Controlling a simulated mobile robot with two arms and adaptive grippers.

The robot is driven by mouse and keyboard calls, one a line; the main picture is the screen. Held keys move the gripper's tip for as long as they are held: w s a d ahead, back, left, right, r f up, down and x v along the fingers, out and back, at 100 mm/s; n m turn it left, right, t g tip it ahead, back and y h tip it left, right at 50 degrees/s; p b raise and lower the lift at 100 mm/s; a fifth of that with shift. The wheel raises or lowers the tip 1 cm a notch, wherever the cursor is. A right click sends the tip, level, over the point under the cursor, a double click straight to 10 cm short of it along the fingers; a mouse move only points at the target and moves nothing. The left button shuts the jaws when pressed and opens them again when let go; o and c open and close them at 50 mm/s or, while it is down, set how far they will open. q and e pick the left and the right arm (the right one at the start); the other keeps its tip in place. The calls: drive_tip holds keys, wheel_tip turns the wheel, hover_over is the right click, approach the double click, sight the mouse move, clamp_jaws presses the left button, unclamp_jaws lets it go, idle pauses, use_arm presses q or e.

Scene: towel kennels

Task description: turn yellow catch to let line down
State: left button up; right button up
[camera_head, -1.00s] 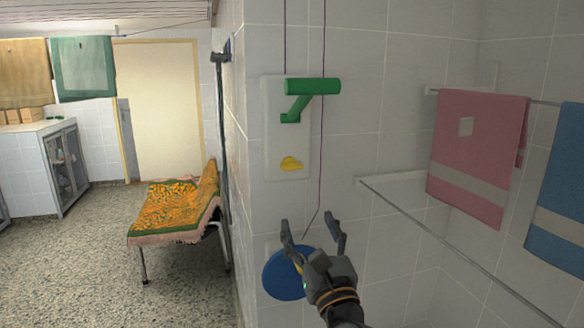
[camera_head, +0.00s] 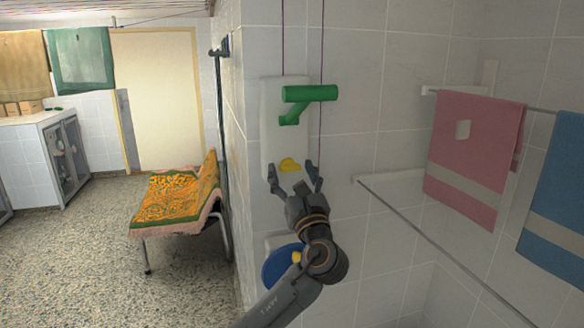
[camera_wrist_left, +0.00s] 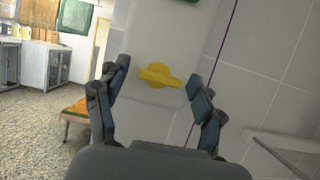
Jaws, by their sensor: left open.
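The yellow catch (camera_head: 290,165) is a small knob low on a white wall plate (camera_head: 270,140). A green crank handle (camera_head: 310,94) sits on the same plate above it, with thin dark lines running up. My left gripper (camera_head: 295,178) is open and empty, just below and in front of the catch. In the left wrist view the catch (camera_wrist_left: 159,76) lies between and beyond the open fingers (camera_wrist_left: 158,85), its wing lying roughly across, slightly tilted. I see no contact between fingers and catch. My right gripper is not in view.
A blue round thing (camera_head: 283,267) is on the wall below the plate. A rail with a pink towel (camera_head: 474,155) and a blue towel (camera_head: 560,190) is at right, with a lower bar (camera_head: 430,245). A bench with an orange cloth (camera_head: 176,197) stands left.

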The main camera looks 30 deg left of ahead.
use_arm(q)
drive_tip(key=shift+w+a, duration=0.1)
drive_tip(key=shift+a, duration=0.05)
drive_tip(key=shift+c, duration=0.4)
drive_tip(key=c, duration=1.1)
